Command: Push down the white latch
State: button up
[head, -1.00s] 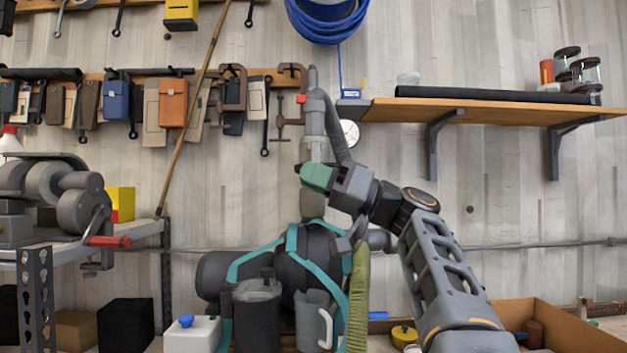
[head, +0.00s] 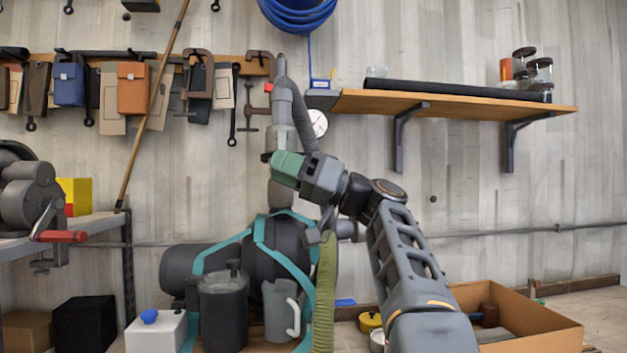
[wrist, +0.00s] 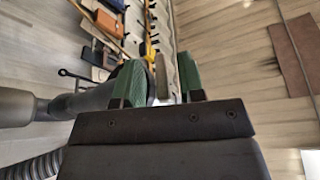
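My gripper (head: 286,167) with green fingertips is raised at the upright grey pipe (head: 281,110), just in front of it below a pale collar. In the wrist view my gripper (wrist: 160,88) has its two green fingers apart. A dark pipe end with a pale rim shows behind and between them; whether the fingers touch it I cannot tell. I cannot clearly make out a white latch in either view; my fingers may hide it. The pipe stands above a dark tank (head: 283,243) wrapped in teal straps.
A corrugated grey hose (head: 303,120) bends down beside the pipe. A wooden shelf (head: 450,103) with jars is on the right wall. Clamps (head: 258,85) and pouches hang at left. A grey pitcher (head: 278,315), black canister (head: 223,310) and cardboard box (head: 545,325) are below.

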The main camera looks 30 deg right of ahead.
jog(key=v, duration=1.3)
jog(key=shift+s, duration=0.1)
jog(key=w+a+f+m+g+h+p, duration=0.2)
jog(key=w+a+f+m+h+p, duration=0.3)
jog(key=a+f+m+h+p, duration=0.6)
jog(key=s+a+f+n+g+h+p, duration=0.2)
jog(key=s+f+n+g+h+p, duration=0.1)
jog(key=s+f+h+p, duration=0.6)
jog(key=shift+s+f+g+p, duration=0.6)
jog(key=shift+s+f+p, duration=1.05)
jog(key=shift+s+f, duration=0.45)
jog(key=shift+r, duration=0.15)
jog(key=shift+c, duration=0.2)
